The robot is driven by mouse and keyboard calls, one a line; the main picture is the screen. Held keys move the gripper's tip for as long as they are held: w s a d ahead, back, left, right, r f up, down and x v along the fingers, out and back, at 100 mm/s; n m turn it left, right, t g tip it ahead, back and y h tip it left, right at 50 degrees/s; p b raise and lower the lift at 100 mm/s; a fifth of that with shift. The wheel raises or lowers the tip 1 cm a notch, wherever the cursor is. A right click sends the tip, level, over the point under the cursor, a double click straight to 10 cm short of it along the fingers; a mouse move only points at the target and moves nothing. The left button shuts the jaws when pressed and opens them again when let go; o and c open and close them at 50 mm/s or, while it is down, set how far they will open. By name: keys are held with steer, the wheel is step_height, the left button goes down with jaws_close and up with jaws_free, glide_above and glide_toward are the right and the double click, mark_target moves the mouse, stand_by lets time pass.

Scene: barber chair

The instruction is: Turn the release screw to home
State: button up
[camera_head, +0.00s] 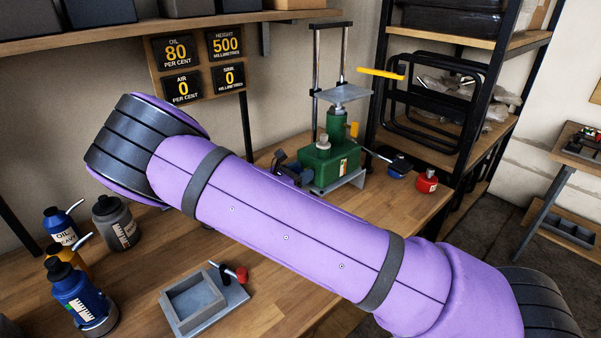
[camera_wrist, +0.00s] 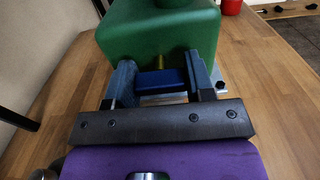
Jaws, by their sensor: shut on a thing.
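The green hydraulic unit (camera_head: 322,166) stands on the wooden bench, and its green body (camera_wrist: 158,36) fills the top of the wrist view. A blue bar with a brass stem, apparently the release screw (camera_wrist: 162,82), sits low on its near face. My gripper (camera_wrist: 160,70) is shut on the blue bar, one finger on each side. In the head view my gripper (camera_head: 283,166) is small and partly hidden behind my purple arm. The screw's exact angle and any home mark cannot be made out.
Signs (camera_head: 197,70) read oil 80 percent, height 500 millimetres, air 0 percent and a 0 in millimetres. Bottles (camera_head: 80,297) and a grey tray (camera_head: 194,300) stand on the near bench. A red container (camera_head: 426,181) is right of the unit. A black shelf rack (camera_head: 465,70) stands behind.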

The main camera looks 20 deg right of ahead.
steer(key=shift+m, duration=0.3)
steer(key=m, duration=1.2)
steer(key=shift+s+f+m, duration=0.1)
steer(key=shift+m, duration=2.5)
steer(key=o, duration=0.9)
